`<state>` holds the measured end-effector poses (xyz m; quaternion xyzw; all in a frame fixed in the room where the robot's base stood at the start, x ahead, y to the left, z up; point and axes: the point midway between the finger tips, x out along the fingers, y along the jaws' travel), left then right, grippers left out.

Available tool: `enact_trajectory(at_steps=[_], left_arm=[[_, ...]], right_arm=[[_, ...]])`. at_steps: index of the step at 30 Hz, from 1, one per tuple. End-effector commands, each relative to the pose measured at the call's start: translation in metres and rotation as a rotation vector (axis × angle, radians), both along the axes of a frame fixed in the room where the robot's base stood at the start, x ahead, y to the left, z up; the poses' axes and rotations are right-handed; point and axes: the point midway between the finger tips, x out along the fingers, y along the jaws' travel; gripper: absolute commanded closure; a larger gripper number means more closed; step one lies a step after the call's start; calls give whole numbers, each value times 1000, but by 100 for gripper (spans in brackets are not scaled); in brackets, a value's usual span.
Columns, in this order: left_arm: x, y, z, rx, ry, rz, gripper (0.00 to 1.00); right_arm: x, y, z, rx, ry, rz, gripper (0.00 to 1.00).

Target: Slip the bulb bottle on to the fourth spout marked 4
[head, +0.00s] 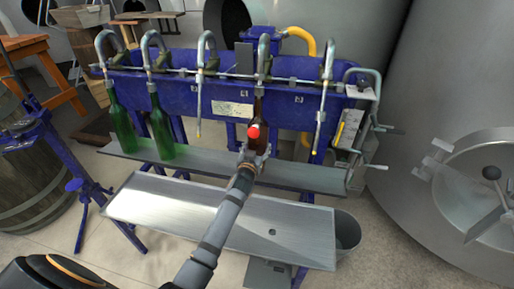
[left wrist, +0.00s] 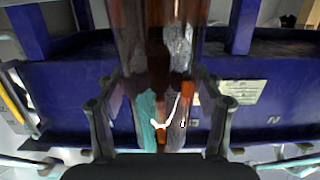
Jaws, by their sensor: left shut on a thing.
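My left gripper (head: 256,150) is shut on a brown glass bottle (head: 259,108), which stands upright in front of the blue filler. The bottle is at the fourth spout (head: 263,62) from the left, and its top meets the lower part of that spout's pipe. I cannot tell how far the spout is inside the neck. A red round spot shows at the gripper, which hides the bottle's lower part. In the left wrist view the brown bottle (left wrist: 157,40) fills the space between the two fingers. The marks on the number plates are too small to read. My right gripper is not in view.
Green bottles (head: 122,125) (head: 161,128) hang at the first two spouts. The third (head: 200,95) and fifth (head: 320,115) spouts are empty. A metal shelf (head: 300,176) runs below, with a bare steel tray (head: 160,205) in front. A large steel tank (head: 440,90) stands at right.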

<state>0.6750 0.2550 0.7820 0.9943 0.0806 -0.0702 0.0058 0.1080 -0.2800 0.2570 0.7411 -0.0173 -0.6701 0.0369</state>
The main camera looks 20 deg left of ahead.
Motion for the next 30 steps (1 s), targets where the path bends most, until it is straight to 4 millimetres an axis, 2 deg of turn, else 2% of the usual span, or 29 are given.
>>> enact_trajectory(at_steps=[30], left_arm=[[-2, -1, -14, 1, -4, -1, 85]], right_arm=[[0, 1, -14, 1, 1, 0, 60]])
